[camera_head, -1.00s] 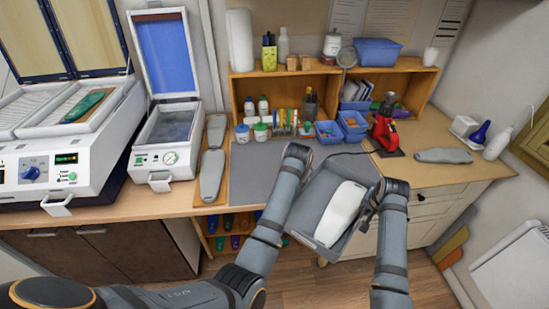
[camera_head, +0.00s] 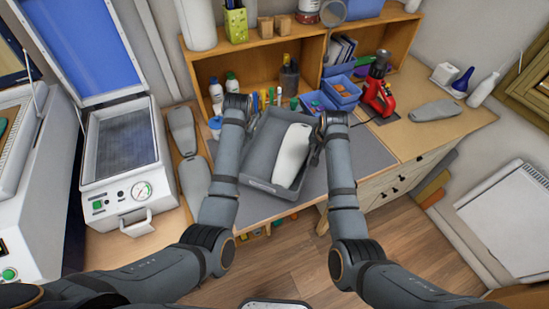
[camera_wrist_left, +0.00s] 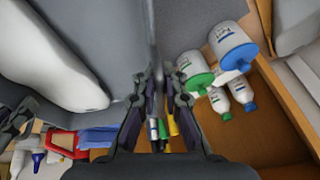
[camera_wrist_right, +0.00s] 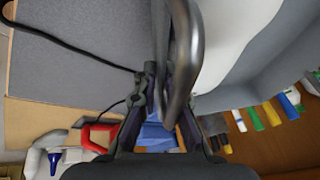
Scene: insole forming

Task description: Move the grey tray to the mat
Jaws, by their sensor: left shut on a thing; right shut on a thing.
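The grey tray (camera_head: 258,171) holds a white foot-shaped form (camera_head: 291,156). It is over the dark grey mat (camera_head: 357,152); I cannot tell whether it touches the mat. My left gripper (camera_head: 238,104) is shut on the tray's left side; the left wrist view shows the grey edge (camera_wrist_left: 154,50) between the fingers. My right gripper (camera_head: 330,122) is at the tray's right side; in the right wrist view a dark metal handle (camera_wrist_right: 183,70) runs between its shut fingers. The tray hides part of the mat.
A wooden shelf (camera_head: 208,70) with bottles and pens stands close behind the tray. Blue bins (camera_head: 341,90) and a red tool (camera_head: 379,98) are at the back right. Grey insoles (camera_head: 194,182) lie left of the mat, beside a white machine (camera_head: 124,150). The mat's right part is clear.

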